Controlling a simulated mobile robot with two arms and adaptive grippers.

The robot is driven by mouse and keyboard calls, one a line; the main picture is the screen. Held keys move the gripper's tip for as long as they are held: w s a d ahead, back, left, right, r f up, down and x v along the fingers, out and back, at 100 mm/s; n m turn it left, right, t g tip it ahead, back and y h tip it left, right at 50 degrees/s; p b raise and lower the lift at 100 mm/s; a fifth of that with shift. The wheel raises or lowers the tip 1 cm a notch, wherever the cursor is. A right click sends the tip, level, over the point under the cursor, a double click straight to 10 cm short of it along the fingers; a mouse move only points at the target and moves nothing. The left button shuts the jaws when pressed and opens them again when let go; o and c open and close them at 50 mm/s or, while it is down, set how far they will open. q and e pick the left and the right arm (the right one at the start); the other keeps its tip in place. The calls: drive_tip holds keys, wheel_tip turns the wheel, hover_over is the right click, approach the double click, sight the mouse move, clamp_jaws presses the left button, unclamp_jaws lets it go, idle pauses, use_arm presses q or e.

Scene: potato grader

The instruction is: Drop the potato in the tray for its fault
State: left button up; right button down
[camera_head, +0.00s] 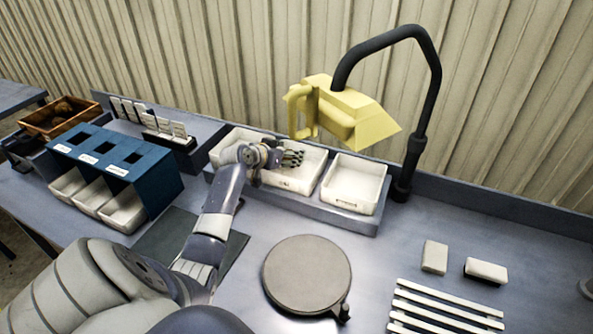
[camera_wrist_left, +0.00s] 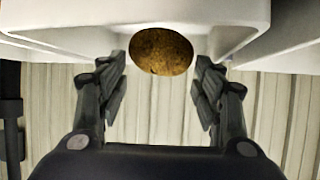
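A brown potato (camera_wrist_left: 161,52) shows in the wrist view between my left fingertips, with a gap on either side. It overlaps the rim of a white tray (camera_wrist_left: 210,14); I cannot tell whether it is in the air or touching the tray. My left gripper (camera_wrist_left: 161,68) is open. In the head view my left gripper (camera_head: 290,158) is over the middle tray (camera_head: 309,173) of three white trays. The left tray (camera_head: 232,137) is partly behind the hand, and the right tray (camera_head: 354,184) looks empty. The potato is hidden in the head view. My right gripper is not in view.
A yellow lamp (camera_head: 345,112) on a black curved arm (camera_head: 436,75) hangs behind the trays. A blue box with bins (camera_head: 115,160) stands left. A round grey plate (camera_head: 306,274), white blocks (camera_head: 434,257) and slats (camera_head: 445,308) lie in front and right.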

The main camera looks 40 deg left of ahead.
use_arm(q)
drive_tip(key=shift+o, duration=0.6)
drive_tip(key=v, duration=1.2)
drive_tip(key=shift+f, duration=0.1)
